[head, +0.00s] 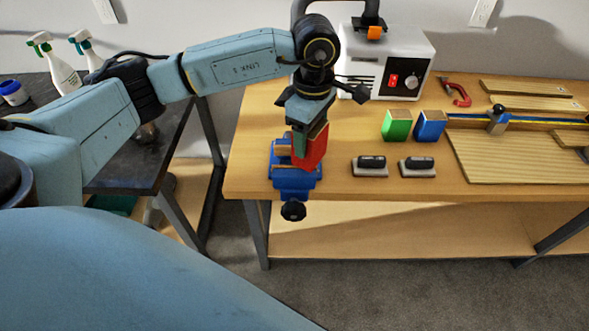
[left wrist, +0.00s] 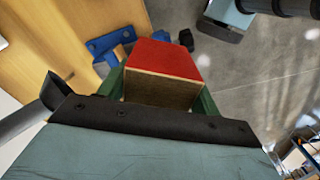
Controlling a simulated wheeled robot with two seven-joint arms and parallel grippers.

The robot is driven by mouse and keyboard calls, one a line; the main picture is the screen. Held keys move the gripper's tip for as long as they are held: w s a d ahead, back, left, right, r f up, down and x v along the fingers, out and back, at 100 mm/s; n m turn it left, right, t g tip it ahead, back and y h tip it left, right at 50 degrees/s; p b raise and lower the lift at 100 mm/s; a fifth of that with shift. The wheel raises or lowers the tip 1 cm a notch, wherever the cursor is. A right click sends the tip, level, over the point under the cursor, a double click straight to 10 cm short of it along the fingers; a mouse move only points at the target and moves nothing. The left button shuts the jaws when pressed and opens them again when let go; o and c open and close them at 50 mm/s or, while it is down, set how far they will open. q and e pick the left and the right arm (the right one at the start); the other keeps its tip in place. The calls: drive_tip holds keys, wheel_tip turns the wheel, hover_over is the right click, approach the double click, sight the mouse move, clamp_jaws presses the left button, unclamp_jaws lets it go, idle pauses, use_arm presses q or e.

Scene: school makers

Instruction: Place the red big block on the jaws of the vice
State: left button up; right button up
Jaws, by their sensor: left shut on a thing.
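The red big block (head: 314,152) is in my left gripper (head: 309,128), with bare wood on one face. It hangs over the blue vice (head: 293,182) at the left end of the workbench. In the left wrist view the red block (left wrist: 165,58) sits between the green fingers of my left gripper (left wrist: 163,90). Part of the blue vice (left wrist: 107,45) shows behind the block, to its left. The block and gripper hide much of the vice's jaws, and I cannot tell whether the block touches them. My right gripper is not in view.
A green block (head: 397,125) and a blue block (head: 430,125) stand to the right on the bench. Two dark-handled erasers (head: 371,164) lie in front of them. A white machine (head: 388,62) stands behind. Wooden boards (head: 505,155) fill the right side.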

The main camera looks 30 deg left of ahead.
use_arm(q)
drive_tip(key=n, duration=0.3)
drive_tip(key=a+n, duration=0.1)
drive_tip(key=n, duration=0.1)
drive_tip(key=shift+w+a, duration=0.1)
drive_tip(key=shift+w, duration=0.25)
drive_tip(key=w+a+n+p, duration=0.15)
drive_tip(key=a+n, duration=0.25)
drive_tip(key=n, duration=1.5)
drive_tip(key=f, duration=1)
drive_tip(key=shift+w+a+f, duration=0.1)
drive_tip(key=shift+w+f, duration=0.1)
drive_tip(key=shift+w, duration=0.05)
drive_tip(key=shift+f, duration=0.1)
drive_tip(key=o, duration=0.6)
drive_tip(key=shift+f, duration=0.1)
drive_tip(key=o, duration=0.5)
drive_tip(key=shift+c, duration=0.2)
